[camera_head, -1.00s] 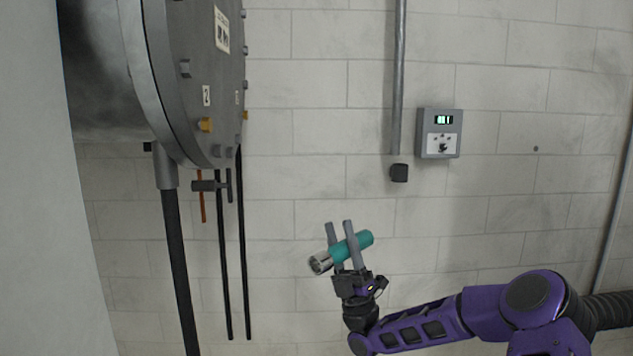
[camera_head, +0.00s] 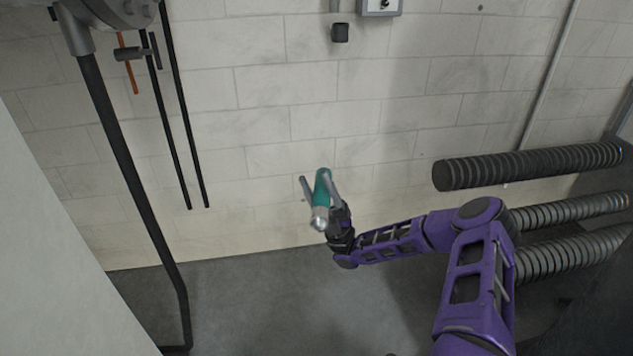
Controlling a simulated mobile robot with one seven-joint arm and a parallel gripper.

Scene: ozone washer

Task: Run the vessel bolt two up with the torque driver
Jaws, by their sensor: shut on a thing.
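My gripper (camera_head: 322,200) is shut on the torque driver (camera_head: 322,184), a teal cylinder with a metal socket end. The socket end points toward the camera and down, and the teal body tilts up and away between the two grey fingers. The driver is in the air in front of the wall, apart from other things. Of the vessel (camera_head: 118,12), only the bottom edge shows at the top left. Bolt two is out of view.
A dark support leg (camera_head: 130,175) runs from the vessel to the floor. Thin dark rods (camera_head: 180,105), an orange rod (camera_head: 128,62) and a valve handle (camera_head: 130,53) hang nearby. Ribbed black hoses (camera_head: 530,165) lie at right. A control box (camera_head: 381,5) is cut off above. Floor in the middle is clear.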

